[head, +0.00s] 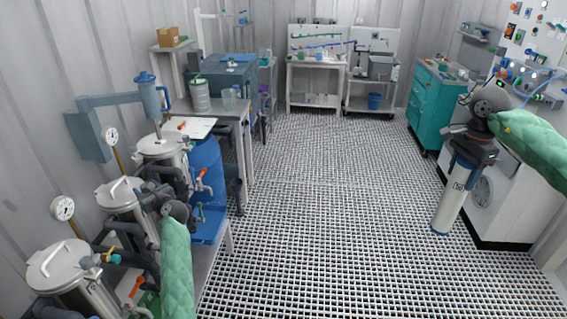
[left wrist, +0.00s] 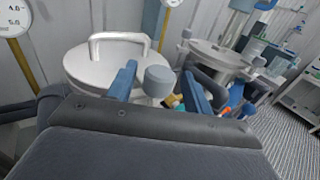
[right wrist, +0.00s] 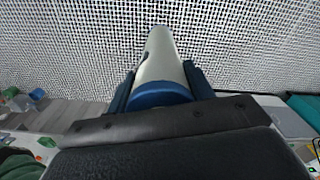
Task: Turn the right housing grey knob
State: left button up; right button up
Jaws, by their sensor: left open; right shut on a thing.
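A round grey knob (left wrist: 158,82) stands between the two blue fingers of my left gripper (left wrist: 160,88) in the left wrist view. The fingers are open, one on each side of it; I cannot tell whether they touch it. Behind the knob is a housing with a white lid and arched handle (left wrist: 105,62). A second housing lid (left wrist: 215,55) is further right. In the head view my left gripper (head: 158,188) is among the housings, and the knob is hidden or too small to tell. My right gripper (head: 468,152) is shut on a white cylinder with a blue collar (head: 450,205), also in the right wrist view (right wrist: 165,58).
Steel housings (head: 68,262) with gauges and dark pipes line the left wall. A white front-loading machine (head: 500,205) and a teal drawer cabinet (head: 430,105) stand at the right. The grid floor (head: 320,200) between is clear.

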pick_arm(q)
jog(key=shift+w+a, duration=0.1)
jog(key=shift+a, duration=0.05)
jog(key=shift+r, duration=0.1)
